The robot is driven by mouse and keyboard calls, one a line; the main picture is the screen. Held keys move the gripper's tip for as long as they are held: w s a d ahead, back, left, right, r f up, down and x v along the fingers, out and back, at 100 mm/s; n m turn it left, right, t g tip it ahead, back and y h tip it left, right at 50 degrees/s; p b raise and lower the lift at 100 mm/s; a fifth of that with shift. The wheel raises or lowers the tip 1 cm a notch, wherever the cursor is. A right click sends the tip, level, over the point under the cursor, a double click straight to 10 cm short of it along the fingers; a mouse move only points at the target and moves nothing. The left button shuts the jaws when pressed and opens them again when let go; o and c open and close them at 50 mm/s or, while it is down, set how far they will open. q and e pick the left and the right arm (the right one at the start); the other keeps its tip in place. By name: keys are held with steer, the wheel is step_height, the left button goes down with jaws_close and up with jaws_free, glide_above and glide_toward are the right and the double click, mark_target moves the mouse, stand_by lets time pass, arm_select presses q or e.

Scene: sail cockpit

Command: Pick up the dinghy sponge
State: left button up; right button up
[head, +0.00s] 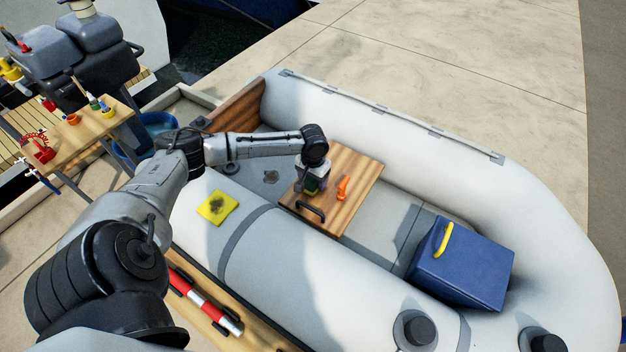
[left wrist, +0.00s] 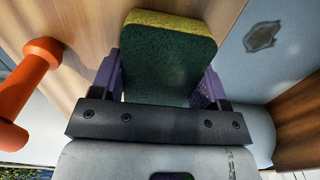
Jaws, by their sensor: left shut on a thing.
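The dinghy sponge (left wrist: 168,60) is a block with a dark green scouring face and a yellow edge. In the left wrist view it sits between the purple fingers of my left gripper (left wrist: 158,82), which is shut on it. In the head view the gripper (head: 311,185) points down over the wooden seat (head: 358,172) of the dinghy, and only a small dark green part of the sponge (head: 312,184) shows below it. I cannot tell whether the sponge touches the seat. My right gripper is not in view.
An orange object (head: 343,187) lies on the seat right beside the gripper. A black handle (head: 310,211) is at the seat's front edge. A yellow cloth (head: 217,207) with a dark stain lies on the near tube. A blue box (head: 462,264) stands at right in the dinghy.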

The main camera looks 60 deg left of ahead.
arm_select(q)
steer(key=shift+c, duration=1)
steer(key=shift+r, duration=0.1)
step_height(320, 180, up, 8)
steer(key=p, duration=0.4)
steer(key=shift+r, duration=0.25)
steer(key=shift+r+p, duration=0.3)
steer(key=shift+r, duration=0.35)
